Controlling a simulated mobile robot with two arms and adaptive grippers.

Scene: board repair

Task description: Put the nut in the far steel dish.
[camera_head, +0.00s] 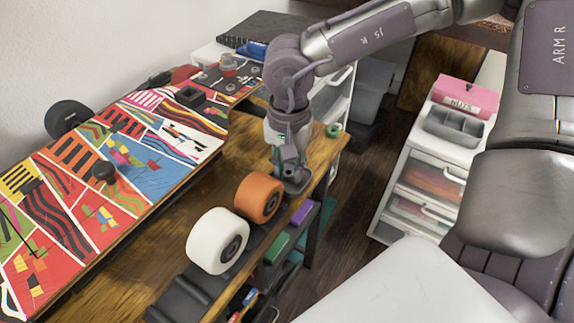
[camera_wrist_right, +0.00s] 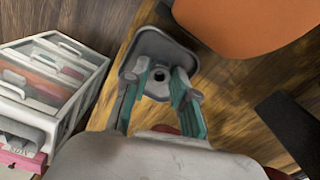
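A small dark ring, which looks like the nut (camera_wrist_right: 160,74), lies in a grey steel dish (camera_wrist_right: 152,46) in the right wrist view. My right gripper (camera_wrist_right: 160,76) points down over this dish; its green-padded fingers are apart on either side of the nut, with a gap showing on both sides. In the head view the right gripper (camera_head: 291,166) is low over the dish (camera_head: 297,185) at the bench's right edge, and the nut is hidden there. My left gripper is not in view.
An orange wheel (camera_head: 258,197) and a white wheel (camera_head: 217,241) stand close to the dish. A patterned skateboard deck (camera_head: 120,165) lies at left. A green ring (camera_head: 333,131) sits behind. A drawer unit at right bears a pink NUTS box (camera_head: 465,97) and a grey compartment tray (camera_head: 453,127).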

